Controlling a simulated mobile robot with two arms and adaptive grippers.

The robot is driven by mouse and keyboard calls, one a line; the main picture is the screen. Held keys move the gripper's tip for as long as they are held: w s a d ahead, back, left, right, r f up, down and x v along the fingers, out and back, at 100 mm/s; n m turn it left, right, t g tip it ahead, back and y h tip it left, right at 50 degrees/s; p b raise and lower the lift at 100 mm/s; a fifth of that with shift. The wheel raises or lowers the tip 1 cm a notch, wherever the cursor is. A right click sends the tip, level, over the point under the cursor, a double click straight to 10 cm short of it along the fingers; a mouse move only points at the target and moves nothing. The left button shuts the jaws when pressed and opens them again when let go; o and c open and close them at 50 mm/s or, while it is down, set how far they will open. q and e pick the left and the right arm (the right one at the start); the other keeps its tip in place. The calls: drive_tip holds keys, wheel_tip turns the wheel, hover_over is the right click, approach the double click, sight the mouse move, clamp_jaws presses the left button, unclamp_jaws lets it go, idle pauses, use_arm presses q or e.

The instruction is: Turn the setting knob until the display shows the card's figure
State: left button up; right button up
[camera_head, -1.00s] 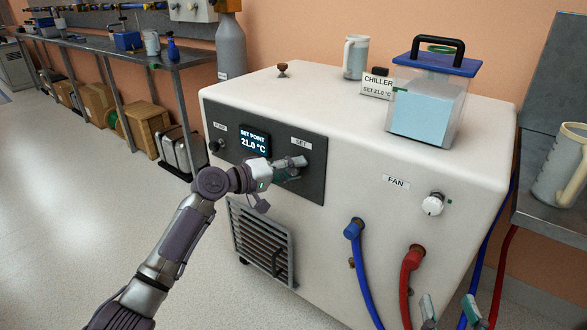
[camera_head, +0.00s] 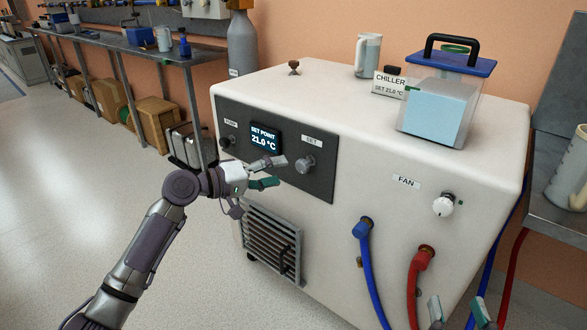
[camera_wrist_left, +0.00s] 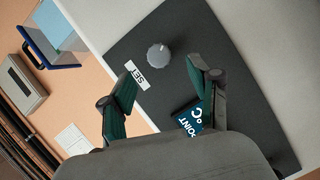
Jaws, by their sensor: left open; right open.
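The grey setting knob (camera_head: 305,164) sits on the dark panel (camera_head: 318,185) below the SET label. It also shows in the left wrist view (camera_wrist_left: 158,55), beyond my fingertips. The display (camera_head: 264,140) reads SET POINT 21.0 °C. The card (camera_head: 390,84) on top of the chiller reads CHILLER, SET 21.0 °C. My left gripper (camera_head: 277,172) is open and empty in front of the panel, to the left of the knob and apart from it. My right gripper (camera_head: 458,311) is open at the bottom edge, in front of the chiller, with only its fingertips in view.
The PUMP knob (camera_head: 227,141) is at the panel's left end. A white FAN knob (camera_head: 443,205), a blue hose (camera_head: 365,255) and a red hose (camera_head: 416,275) are on the chiller's front at right. A lidded clear container (camera_head: 437,105) stands on top. Open floor lies at left.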

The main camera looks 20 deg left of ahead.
use_arm(q)
drive_tip(key=v, duration=0.4)
drive_tip(key=shift+d, duration=0.1)
idle(0.3)
